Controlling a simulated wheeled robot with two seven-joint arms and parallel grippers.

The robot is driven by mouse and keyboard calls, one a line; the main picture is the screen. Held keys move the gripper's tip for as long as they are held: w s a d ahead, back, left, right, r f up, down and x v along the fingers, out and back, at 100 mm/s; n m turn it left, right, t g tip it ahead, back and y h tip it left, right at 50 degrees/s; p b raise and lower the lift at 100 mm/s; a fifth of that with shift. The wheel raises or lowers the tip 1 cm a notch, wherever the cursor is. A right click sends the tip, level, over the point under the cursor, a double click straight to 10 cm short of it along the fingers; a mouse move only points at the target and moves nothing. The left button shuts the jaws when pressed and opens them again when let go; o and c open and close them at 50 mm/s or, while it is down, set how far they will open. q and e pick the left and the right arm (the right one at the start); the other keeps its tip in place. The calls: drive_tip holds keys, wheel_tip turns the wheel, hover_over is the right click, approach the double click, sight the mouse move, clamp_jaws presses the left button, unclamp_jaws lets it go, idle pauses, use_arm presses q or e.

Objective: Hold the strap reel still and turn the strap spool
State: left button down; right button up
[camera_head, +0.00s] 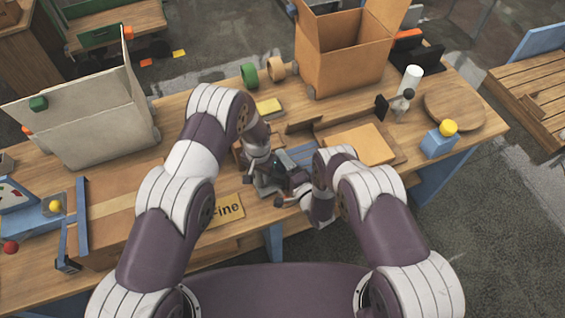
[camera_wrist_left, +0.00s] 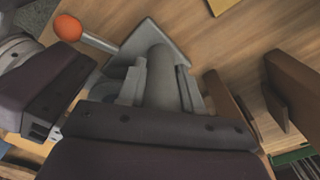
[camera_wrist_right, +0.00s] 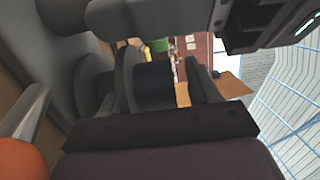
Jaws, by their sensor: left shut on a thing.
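The strap reel (camera_head: 271,180), a small grey device on a plate, sits at mid-table, largely hidden by my wrists in the head view. My left gripper (camera_wrist_left: 160,85) is shut on its grey upright post (camera_wrist_left: 160,62), above the grey base plate (camera_wrist_left: 148,38). A lever with an orange ball (camera_wrist_left: 68,28) sticks out beside it. The dark strap spool (camera_wrist_right: 154,86), with round flanges, shows in the right wrist view. My right gripper (camera_wrist_right: 163,82) is open with its fingers about the spool; a gap shows beside the right finger. Contact on the other side is unclear.
A tan slab (camera_head: 360,145), a white cylinder (camera_head: 411,80) and a blue block with a yellow knob (camera_head: 438,142) are to the right. An open cardboard box (camera_head: 342,62) stands behind. A grey bin (camera_head: 95,125) and a "Fine" sign (camera_head: 227,211) are to the left.

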drive_tip(key=shift+f, duration=0.1)
drive_tip(key=shift+s+d, duration=0.2)
drive_tip(key=shift+s, duration=0.1)
drive_tip(key=v, duration=1.1)
drive_tip(key=shift+s, duration=0.2)
drive_tip(key=shift+o, duration=0.3)
